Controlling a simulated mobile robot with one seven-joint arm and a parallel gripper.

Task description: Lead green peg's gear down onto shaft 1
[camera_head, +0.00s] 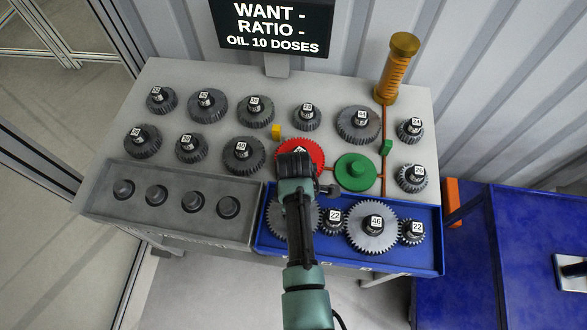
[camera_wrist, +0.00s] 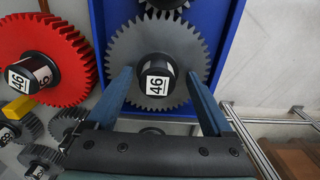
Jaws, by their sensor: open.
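A green disc with a raised round hub (camera_head: 355,172) lies on the grey table; no toothed gear shows on it. A small green block (camera_head: 387,147) stands by the orange line. A large grey gear (camera_head: 275,216) lies at the left end of the blue tray, partly hidden by my arm. No shaft is visibly marked 1.
The blue tray (camera_head: 425,262) also holds another large gear (camera_head: 372,227) and small gears. The grey tray (camera_head: 170,225) holds several dark knobs. Several dark gears stand on the table (camera_head: 330,85). An orange column (camera_head: 397,68) rises at back right; a yellow block (camera_head: 277,131) is near the red gear.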

